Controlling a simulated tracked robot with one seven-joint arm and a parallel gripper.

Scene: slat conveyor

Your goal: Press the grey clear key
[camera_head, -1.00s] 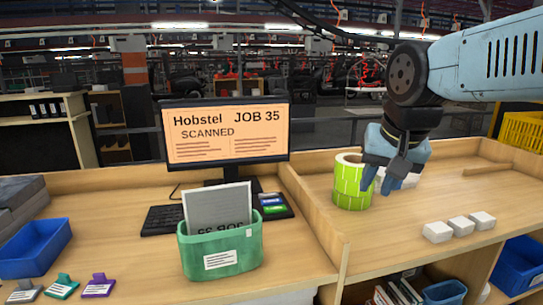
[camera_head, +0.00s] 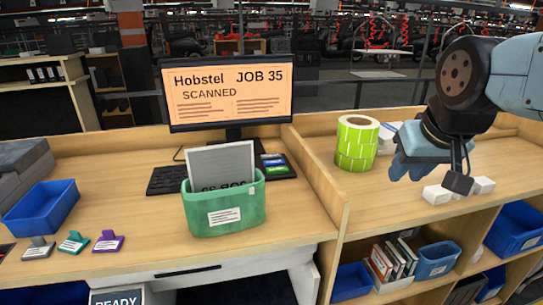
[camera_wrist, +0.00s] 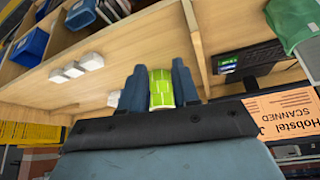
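A small dark keypad (camera_head: 277,172) lies on the desk right of the monitor's foot; blue and green keys show, but I cannot make out a grey one. It also shows in the wrist view (camera_wrist: 229,65). The monitor (camera_head: 228,92) reads "Hobstel JOB 35 SCANNED". My gripper (camera_head: 420,168) is above the right-hand worktop, right of the keypad and apart from it. In the wrist view its fingers (camera_wrist: 158,70) are spread with nothing held; a green roll (camera_wrist: 161,90) shows beyond, between them.
The green roll (camera_head: 356,146) stands on the right worktop, behind a raised wooden divider (camera_head: 318,185). White blocks (camera_head: 437,194) lie under my gripper. A green holder (camera_head: 228,211) with a paper stands before the keyboard (camera_head: 168,181). A blue tray (camera_head: 40,210) is at left.

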